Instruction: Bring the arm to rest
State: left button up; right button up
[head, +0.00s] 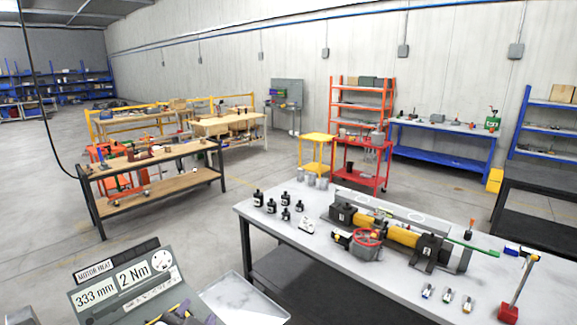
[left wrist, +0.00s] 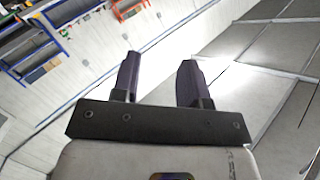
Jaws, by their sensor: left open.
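My left gripper (left wrist: 157,66) is open in the left wrist view. Its two dark purple fingers stand apart with nothing between them, and only walls, ceiling and far shelving show beyond. In the head view a small part of the left gripper (head: 183,314) shows at the bottom edge, in front of a grey display panel and apart from the workbench. My right gripper is in neither view.
The grey workbench (head: 268,227) at right holds a yellow and black screw jack with a red handwheel (head: 366,241), several black bottles and small tools. A panel (head: 130,280) reads 333 mm and 2 Nm. A pale tray (head: 243,300) lies beside it. Open floor lies left.

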pick_arm(q)
jog(key=s+a+f+n+g, duration=0.2)
jog(key=s+a+f+g, duration=0.15)
jog(key=s+f, duration=0.7)
jog(key=s+a+f+n+g, duration=0.35)
jog(key=s+f, duration=0.25)
jog(key=f, duration=0.9)
jog(key=s+f+g, duration=0.5)
jog(key=s+f, duration=0.6)
jog(key=s, duration=0.4)
notch_tip(320, 180, up, 23)
jog(key=p, duration=2.2)
jog(key=shift+w+d+f+p, duration=0.2)
jog(key=shift+d+p, duration=0.15)
jog(key=shift+d, duration=0.05)
jog(key=shift+m, duration=0.25)
jog(key=shift+s, duration=0.1)
